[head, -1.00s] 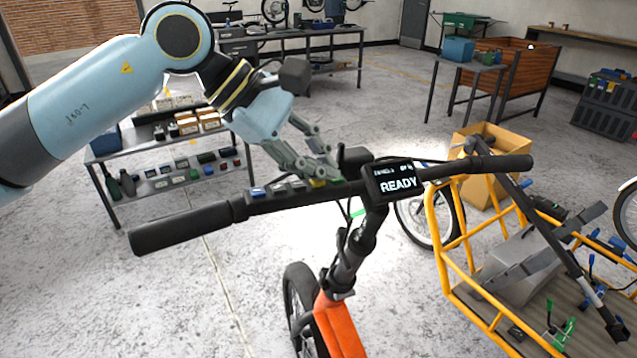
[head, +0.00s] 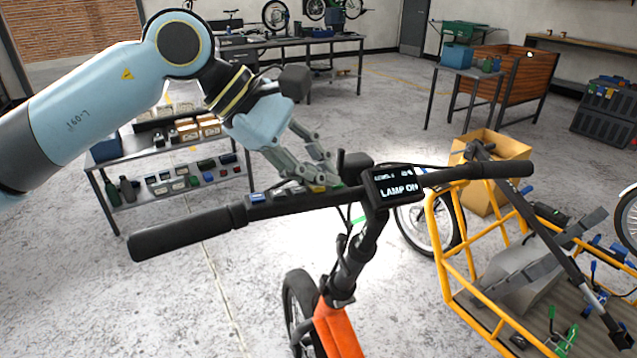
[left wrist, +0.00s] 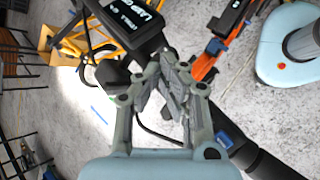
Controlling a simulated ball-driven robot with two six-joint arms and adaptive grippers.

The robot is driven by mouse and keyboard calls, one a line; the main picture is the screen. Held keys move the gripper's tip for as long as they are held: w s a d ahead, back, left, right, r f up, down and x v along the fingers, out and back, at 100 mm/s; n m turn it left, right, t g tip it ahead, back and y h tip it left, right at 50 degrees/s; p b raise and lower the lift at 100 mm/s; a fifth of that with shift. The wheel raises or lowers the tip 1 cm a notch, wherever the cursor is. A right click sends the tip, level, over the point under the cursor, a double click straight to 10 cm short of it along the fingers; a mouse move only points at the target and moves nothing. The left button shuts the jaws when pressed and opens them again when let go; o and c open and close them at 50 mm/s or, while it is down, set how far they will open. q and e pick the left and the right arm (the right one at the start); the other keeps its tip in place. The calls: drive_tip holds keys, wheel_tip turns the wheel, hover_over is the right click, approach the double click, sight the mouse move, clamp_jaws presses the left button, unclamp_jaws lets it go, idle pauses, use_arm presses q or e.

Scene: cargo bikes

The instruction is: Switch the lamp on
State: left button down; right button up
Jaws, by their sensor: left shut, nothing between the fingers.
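The bike's black handlebar (head: 195,230) runs across the head view, with a row of small buttons (head: 270,195) on its left part. A display (head: 394,187) at its middle reads "LAMP ON". It also shows upside down in the left wrist view (left wrist: 128,22). My left gripper (head: 330,184) is shut and empty. Its fingertips are at the right end of the button row, just left of the display, and hide part of it; I cannot tell whether they touch a button. In the left wrist view the fingers (left wrist: 168,75) reach toward the handlebar. My right gripper is not in view.
A yellow-framed cargo bed (head: 447,250) with tools stands at the right, in front of a cardboard box (head: 505,148). A shelf trolley (head: 150,205) with small parts is behind the left grip. Open grey floor (head: 150,310) lies at the lower left.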

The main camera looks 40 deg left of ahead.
sight(320, 189)
use_arm(q)
drive_tip(key=shift+r, duration=0.55)
drive_tip(key=shift+r, duration=0.1)
drive_tip(key=r, duration=0.3)
drive_tip(key=r+p, duration=0.1)
drive_tip(key=r, duration=0.1)
drive_tip(key=shift+w+d+r+p, duration=0.1)
drive_tip(key=shift+w+r+p, duration=0.1)
drive_tip(key=shift+r+p, duration=0.15)
idle(0.3)
